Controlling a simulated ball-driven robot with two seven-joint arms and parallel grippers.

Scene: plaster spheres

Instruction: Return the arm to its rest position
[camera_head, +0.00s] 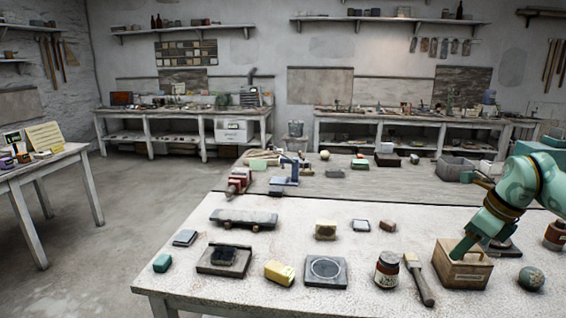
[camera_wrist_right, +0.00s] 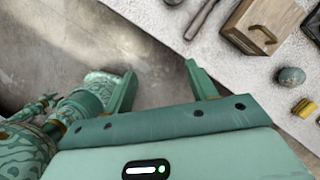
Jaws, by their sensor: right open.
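My right arm comes in from the right in the head view. Its gripper (camera_head: 464,247) shows in front of the wooden box (camera_head: 470,276), covering part of it. In the right wrist view my right gripper (camera_wrist_right: 160,72) has its two fingers spread apart, with nothing between them. Bare floor beyond the table edge shows behind the fingers, and the wooden box (camera_wrist_right: 258,28) lies up and to the right, apart from them. My left gripper is not seen in the head view.
The pale worktable (camera_head: 190,289) holds a brush (camera_head: 418,280), a labelled jar (camera_head: 387,270), a yellow block (camera_head: 280,273) and a dark speckled sphere (camera_head: 531,278). The sphere also shows in the wrist view (camera_wrist_right: 290,77). Open floor (camera_head: 110,240) lies to the left.

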